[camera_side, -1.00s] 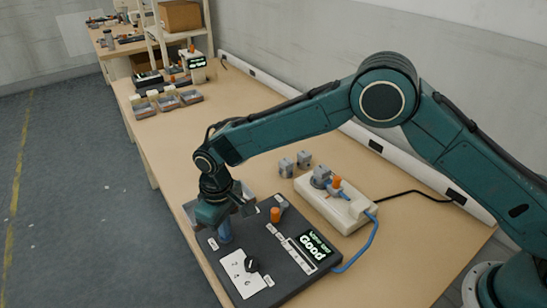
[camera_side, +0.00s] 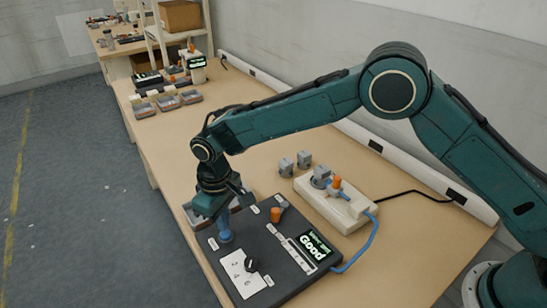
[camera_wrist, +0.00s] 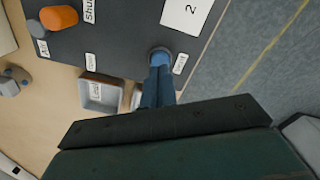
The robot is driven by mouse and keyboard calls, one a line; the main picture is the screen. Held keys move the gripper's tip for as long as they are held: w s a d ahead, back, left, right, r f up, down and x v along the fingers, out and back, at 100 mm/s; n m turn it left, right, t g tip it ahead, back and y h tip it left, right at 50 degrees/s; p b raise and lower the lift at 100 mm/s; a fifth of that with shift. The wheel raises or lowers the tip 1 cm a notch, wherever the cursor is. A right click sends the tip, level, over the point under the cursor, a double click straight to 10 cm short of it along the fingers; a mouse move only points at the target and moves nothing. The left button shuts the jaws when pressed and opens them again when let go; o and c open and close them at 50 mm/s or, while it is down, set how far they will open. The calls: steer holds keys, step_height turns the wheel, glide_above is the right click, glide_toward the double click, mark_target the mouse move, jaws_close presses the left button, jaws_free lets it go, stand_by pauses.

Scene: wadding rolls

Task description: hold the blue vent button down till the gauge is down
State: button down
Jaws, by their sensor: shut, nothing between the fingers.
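The blue vent button (camera_side: 226,237) is at the back left of the dark panel (camera_side: 275,278); it also shows in the wrist view (camera_wrist: 160,54). My gripper (camera_side: 223,226) points down at it. Its blue fingers, seen in the wrist view (camera_wrist: 158,84), are shut together with nothing between them. The fingertips overlap the button in both views; I cannot tell whether they press it. The panel's lit screen (camera_side: 312,246) reads "Good" under a smaller line I cannot read. I cannot make out a gauge reading.
The panel has an orange knob (camera_side: 275,214) and a black dial (camera_side: 251,264) on a white numbered plate. A grey tray (camera_wrist: 100,95) sits beside the panel. A pale unit (camera_side: 330,205) with a blue hose stands to the right.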

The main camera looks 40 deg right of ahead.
steer(key=shift+r, duration=2.25)
steer(key=s+d+r+m+t, duration=0.15)
steer(key=s+d+r, duration=0.35)
steer(key=d+r, duration=0.5)
steer(key=s+d+r+m+t, duration=0.15)
steer(key=s+d+r, duration=0.35)
steer(key=d+r, duration=0.5)
steer(key=s+d+m+t, duration=0.1)
steer(key=s+d, duration=0.4)
steer(key=s, duration=0.5)
steer(key=s+d+m+t, duration=0.1)
steer(key=s+d+m, duration=0.1)
steer(key=s+d, duration=0.4)
steer(key=s, duration=0.4)
steer(key=shift+s+d+t, duration=0.25)
steer(key=shift+s+t, duration=0.05)
steer(key=shift+s, duration=0.05)
